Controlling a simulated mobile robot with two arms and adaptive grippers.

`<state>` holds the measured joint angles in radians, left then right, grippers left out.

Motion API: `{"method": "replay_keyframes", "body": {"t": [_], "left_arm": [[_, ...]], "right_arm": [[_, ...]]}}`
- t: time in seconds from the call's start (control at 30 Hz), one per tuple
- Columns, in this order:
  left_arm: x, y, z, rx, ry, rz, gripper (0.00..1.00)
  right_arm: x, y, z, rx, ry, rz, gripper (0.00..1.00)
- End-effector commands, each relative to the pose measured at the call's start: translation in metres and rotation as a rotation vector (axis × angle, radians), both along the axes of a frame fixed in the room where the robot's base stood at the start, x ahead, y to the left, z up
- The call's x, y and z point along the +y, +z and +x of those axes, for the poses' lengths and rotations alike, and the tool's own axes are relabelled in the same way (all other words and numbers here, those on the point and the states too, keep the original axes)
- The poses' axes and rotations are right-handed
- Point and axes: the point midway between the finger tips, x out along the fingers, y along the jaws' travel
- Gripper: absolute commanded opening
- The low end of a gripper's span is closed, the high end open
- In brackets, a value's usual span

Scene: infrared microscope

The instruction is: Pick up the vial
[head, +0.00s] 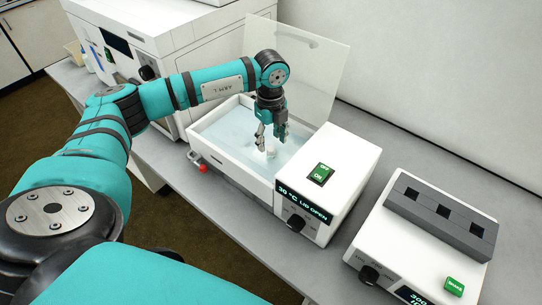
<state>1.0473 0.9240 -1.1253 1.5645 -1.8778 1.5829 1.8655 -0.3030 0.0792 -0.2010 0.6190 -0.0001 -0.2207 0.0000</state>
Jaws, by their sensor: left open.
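My left gripper (271,135) points down over the open water bath (235,176), with its fingers apart. A small whitish, translucent vial (271,149) shows at the fingertips, low in the bath. I cannot tell whether the fingers touch it, and part of it is hidden by the gripper. The bath's clear lid (318,75) stands raised behind the arm. The bath's display reads 30 °C and LID OPEN. My right gripper is not in view.
A white device with a grey block with square holes (440,218) stands at the right. A large white instrument (125,40) stands behind my left arm. A red tap (203,169) sticks out from the bath's front. Bare grey bench (225,235) lies in front of the bath.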

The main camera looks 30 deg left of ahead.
Motion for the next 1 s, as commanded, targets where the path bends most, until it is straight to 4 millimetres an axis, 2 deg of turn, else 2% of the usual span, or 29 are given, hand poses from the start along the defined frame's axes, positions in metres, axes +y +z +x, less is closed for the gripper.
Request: {"method": "replay_keyframes", "body": {"t": [0.13, 0.27, 0.4, 0.7, 1.0], "left_arm": [[-0.001, -0.01, -0.002, 0.003, 0.0, 0.0, 0.51], [-0.005, -0.03, -0.004, 0.004, -0.001, 0.0, 0.51], [-0.005, -0.048, -0.003, 0.002, 0.0, -0.002, 0.51], [-0.004, -0.054, -0.003, 0.0, -0.001, -0.001, 0.51], [-0.005, -0.054, -0.002, 0.0, 0.0, -0.001, 0.12]], "right_arm": [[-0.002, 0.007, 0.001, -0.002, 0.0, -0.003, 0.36], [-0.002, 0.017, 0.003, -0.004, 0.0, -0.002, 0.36], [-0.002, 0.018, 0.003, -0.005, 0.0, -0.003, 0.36], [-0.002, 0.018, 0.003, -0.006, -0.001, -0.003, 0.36], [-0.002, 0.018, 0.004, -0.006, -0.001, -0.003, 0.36]]}}
